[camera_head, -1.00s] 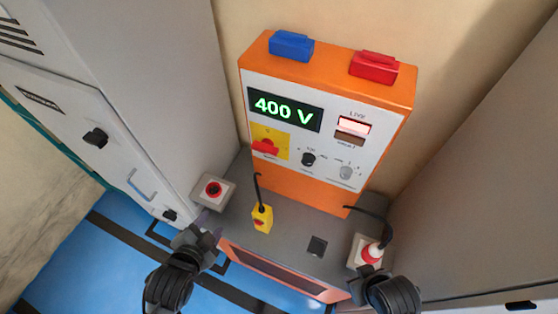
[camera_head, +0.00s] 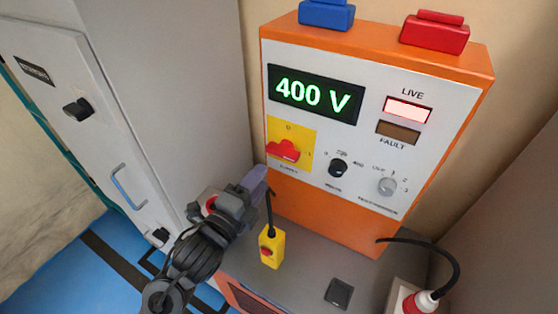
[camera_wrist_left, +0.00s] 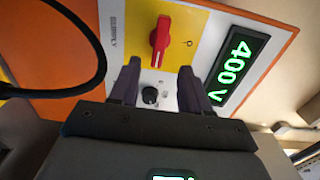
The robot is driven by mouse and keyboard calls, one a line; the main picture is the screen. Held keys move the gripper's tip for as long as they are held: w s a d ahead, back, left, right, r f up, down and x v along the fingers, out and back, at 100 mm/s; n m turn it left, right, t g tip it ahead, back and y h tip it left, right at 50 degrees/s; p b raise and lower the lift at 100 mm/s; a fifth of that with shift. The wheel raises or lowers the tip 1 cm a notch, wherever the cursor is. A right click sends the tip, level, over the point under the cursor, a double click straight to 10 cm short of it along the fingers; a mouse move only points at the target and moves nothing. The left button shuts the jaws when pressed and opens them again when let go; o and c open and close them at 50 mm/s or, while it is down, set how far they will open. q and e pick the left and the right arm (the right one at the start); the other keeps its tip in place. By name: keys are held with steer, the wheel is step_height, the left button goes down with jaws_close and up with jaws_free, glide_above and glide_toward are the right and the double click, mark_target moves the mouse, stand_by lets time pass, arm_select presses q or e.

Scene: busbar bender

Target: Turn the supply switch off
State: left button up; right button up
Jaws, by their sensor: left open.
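The supply switch (camera_head: 284,150) is a red handle on a yellow plate at the lower left of the orange unit's white front panel. Its handle lies roughly level, with a 0 mark above it and another mark to its right. In the left wrist view the red handle (camera_wrist_left: 159,42) shows ahead of and between the open fingers. My left gripper (camera_head: 258,183) is open and empty, below and left of the switch and apart from it. My right gripper is not in the head view.
The display (camera_head: 315,94) reads 400 V and the LIVE lamp (camera_head: 408,109) is lit. A black knob (camera_head: 338,168) sits right of the switch. A yellow box (camera_head: 271,248) on a black cable stands below. A grey cabinet (camera_head: 165,90) is at the left.

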mark_target(280, 155)
arm_select(q)
steer(key=x, duration=0.9)
steer(key=shift+w+d, duration=0.1)
steer(key=shift+w, duration=0.15)
steer(key=shift+c, duration=0.3)
jaws_close()
